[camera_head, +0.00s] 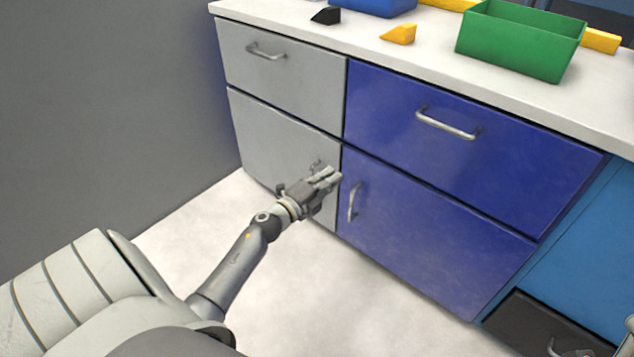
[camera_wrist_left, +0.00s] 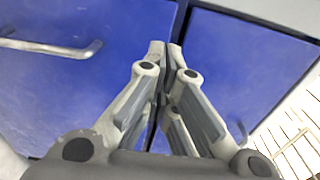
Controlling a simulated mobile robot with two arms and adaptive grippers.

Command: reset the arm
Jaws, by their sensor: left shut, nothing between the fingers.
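My left gripper (camera_head: 332,174) is in front of the cabinet, by the seam between the grey lower door (camera_head: 265,135) and the blue lower door (camera_head: 430,235). In the left wrist view the same gripper (camera_wrist_left: 165,48) has its fingers together with nothing between them. It points at blue cabinet fronts (camera_wrist_left: 245,70). I cannot tell from these views whether it touches the cabinet. The grey lower door's handle is partly hidden behind the gripper.
The blue door's handle (camera_head: 353,202) is just right of my left gripper; a handle (camera_wrist_left: 50,47) shows in the wrist view. The white countertop (camera_head: 420,62) holds a green bin (camera_head: 520,45), a yellow wedge (camera_head: 399,34) and a black wedge (camera_head: 326,16). Floor (camera_head: 300,290) before the cabinet is clear.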

